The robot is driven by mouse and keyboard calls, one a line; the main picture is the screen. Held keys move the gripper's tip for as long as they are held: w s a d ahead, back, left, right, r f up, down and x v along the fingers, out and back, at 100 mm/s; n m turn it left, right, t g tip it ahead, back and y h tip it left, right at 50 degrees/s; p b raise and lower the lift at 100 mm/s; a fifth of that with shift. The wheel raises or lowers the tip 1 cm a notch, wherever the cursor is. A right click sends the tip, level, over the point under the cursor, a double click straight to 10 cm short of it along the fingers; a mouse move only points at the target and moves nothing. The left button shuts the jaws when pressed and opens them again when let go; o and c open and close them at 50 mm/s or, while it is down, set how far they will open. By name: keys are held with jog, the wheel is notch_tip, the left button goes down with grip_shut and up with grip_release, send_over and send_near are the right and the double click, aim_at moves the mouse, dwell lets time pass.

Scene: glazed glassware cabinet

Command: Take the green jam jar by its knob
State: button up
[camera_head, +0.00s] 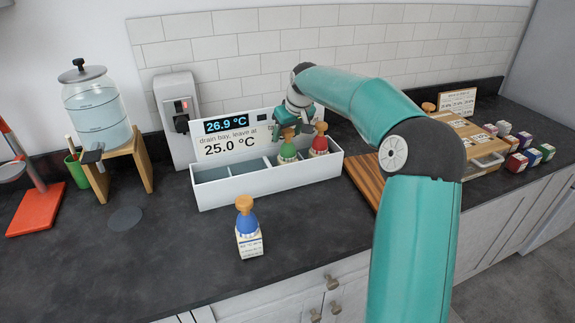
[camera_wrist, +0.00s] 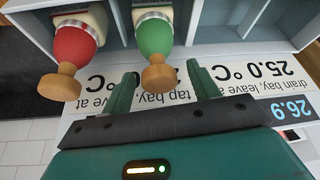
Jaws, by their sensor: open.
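The green jam jar (camera_head: 288,150) stands in a compartment of the white drain bay (camera_head: 225,192), with a wooden knob on top. In the wrist view the green jar (camera_wrist: 154,38) has its knob (camera_wrist: 159,77) between the tips of my open gripper (camera_wrist: 162,85), with gaps on both sides. My gripper (camera_head: 292,128) comes from above and behind the jar in the head view and partly hides its knob. A red jar (camera_head: 319,143) stands in the bay just to the right, and it is to the left in the wrist view (camera_wrist: 75,45).
A blue jar (camera_head: 246,222) with a wooden knob stands on the dark counter in front of the bay. The bay's left compartments look empty. A display panel (camera_head: 230,138) reading 26.9 °C stands behind the bay. A wooden board (camera_head: 362,178) lies to the right.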

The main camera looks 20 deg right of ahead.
jog(key=shift+x, duration=1.15)
grip_shut()
jog(key=shift+r, duration=0.1)
jog(key=shift+r, duration=0.15)
